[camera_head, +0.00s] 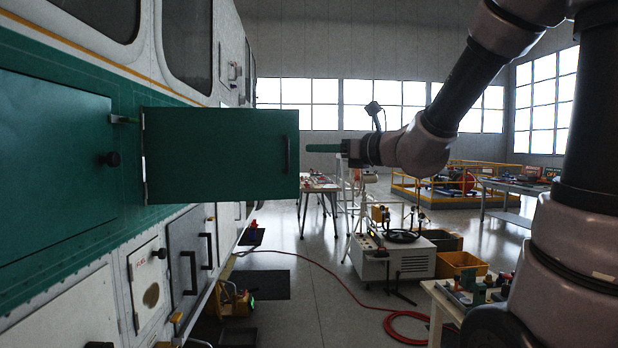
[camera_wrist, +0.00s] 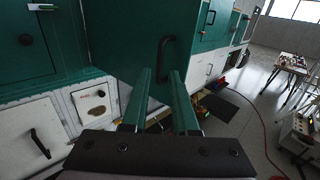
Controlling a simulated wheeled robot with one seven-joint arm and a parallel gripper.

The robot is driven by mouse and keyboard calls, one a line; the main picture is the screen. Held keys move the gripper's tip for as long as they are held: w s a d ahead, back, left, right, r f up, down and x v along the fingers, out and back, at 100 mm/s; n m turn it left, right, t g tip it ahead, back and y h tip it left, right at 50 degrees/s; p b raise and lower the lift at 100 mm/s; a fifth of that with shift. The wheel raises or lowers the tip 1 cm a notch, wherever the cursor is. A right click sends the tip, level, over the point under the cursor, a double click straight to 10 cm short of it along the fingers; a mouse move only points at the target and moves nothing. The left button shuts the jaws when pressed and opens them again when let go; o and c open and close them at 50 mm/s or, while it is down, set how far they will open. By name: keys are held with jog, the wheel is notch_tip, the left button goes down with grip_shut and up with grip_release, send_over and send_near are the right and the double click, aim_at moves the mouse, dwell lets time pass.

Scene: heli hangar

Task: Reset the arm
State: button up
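My gripper (camera_head: 308,148) is at the end of my raised arm, its green fingers pointing left in the head view. In the wrist view the two fingers of my gripper (camera_wrist: 160,73) are apart with nothing between them. The fingertips are close to the free edge of a swung-out green hatch door (camera_head: 215,150). The door's dark handle (camera_head: 288,155) also shows just beyond the fingertips in the wrist view (camera_wrist: 166,57). No contact shows, though the exact gap is hard to tell.
The green and white vehicle side (camera_head: 60,240) fills the left. A white wheeled machine (camera_head: 392,262), a work table (camera_head: 316,187) and a yellow bin (camera_head: 460,266) stand to the right. A red hose (camera_head: 335,275) crosses the floor. Open floor (camera_head: 300,310) lies in the middle.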

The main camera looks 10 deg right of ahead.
jog(key=shift+s, duration=0.1)
jog(key=s+d+f+n+g+h, duration=0.1)
jog(key=s+f+n+g+h, duration=0.35)
jog(key=s+n, duration=0.95)
jog(key=s+d+f+n+h, duration=0.1)
jog(key=d+f+n+h, duration=0.1)
jog(key=d, duration=0.4)
jog(key=s+d+f+n+g+h, duration=0.1)
jog(key=s+d+f+n+h, duration=0.1)
jog(key=d+n+h, duration=0.2)
jog(key=d+n, duration=0.3)
jog(key=shift+d, duration=0.25)
